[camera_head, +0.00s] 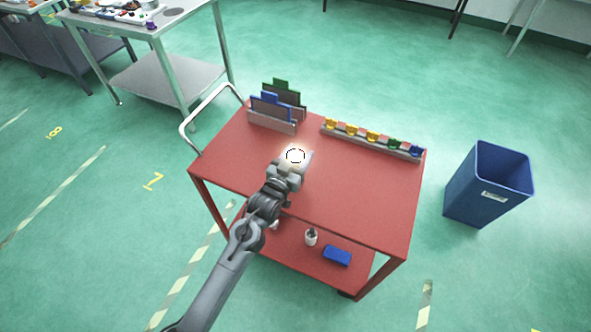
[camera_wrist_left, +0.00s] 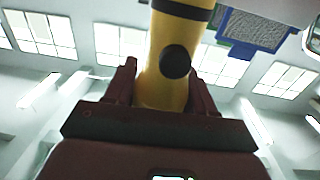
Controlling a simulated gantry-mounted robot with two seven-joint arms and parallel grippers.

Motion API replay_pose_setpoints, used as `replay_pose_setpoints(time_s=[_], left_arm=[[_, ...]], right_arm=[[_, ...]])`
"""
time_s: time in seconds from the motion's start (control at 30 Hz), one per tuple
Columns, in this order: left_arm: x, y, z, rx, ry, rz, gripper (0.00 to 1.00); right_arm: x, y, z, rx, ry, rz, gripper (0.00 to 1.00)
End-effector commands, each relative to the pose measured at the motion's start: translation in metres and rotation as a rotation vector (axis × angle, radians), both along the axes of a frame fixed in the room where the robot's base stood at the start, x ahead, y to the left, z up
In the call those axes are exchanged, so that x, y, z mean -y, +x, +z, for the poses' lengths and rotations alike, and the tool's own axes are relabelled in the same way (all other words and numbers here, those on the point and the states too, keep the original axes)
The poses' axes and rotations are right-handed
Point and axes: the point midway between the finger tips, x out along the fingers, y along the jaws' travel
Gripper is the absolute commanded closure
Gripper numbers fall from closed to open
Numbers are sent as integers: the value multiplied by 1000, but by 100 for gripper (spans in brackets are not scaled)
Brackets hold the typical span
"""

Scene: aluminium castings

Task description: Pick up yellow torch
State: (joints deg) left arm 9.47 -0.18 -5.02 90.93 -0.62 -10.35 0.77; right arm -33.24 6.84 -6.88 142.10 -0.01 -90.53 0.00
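The yellow torch (camera_wrist_left: 168,80) with a black band and a round black button stands between the fingers of my left gripper (camera_wrist_left: 163,90) in the left wrist view. Both fingers lie against its sides, and its lower end is hidden in the gripper. In the head view my left gripper (camera_head: 291,168) is above the red cart top. A bright glowing round face with a dark ring (camera_head: 295,156) shows at its tip, facing the camera; the torch's yellow body is hidden there. My right gripper is not in view.
The red cart (camera_head: 360,200) carries upright panels with blue and green clips (camera_head: 275,108) at its back left and a rack of small coloured pieces (camera_head: 372,137) at its back right. A blue bin (camera_head: 488,185) stands right of it. The cart top's right front is clear.

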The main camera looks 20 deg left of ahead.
Motion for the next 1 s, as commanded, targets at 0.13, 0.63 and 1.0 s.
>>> replay_pose_setpoints(time_s=[0.13, 0.63, 1.0], left_arm=[[0, 0, 0, 0, 0, 0, 76], [0, 0, 3, 2, 0, 0, 100], [0, 0, 41, 4, 1, 0, 100]], right_arm=[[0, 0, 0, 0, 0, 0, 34], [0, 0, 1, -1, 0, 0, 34], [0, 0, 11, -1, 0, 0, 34]])
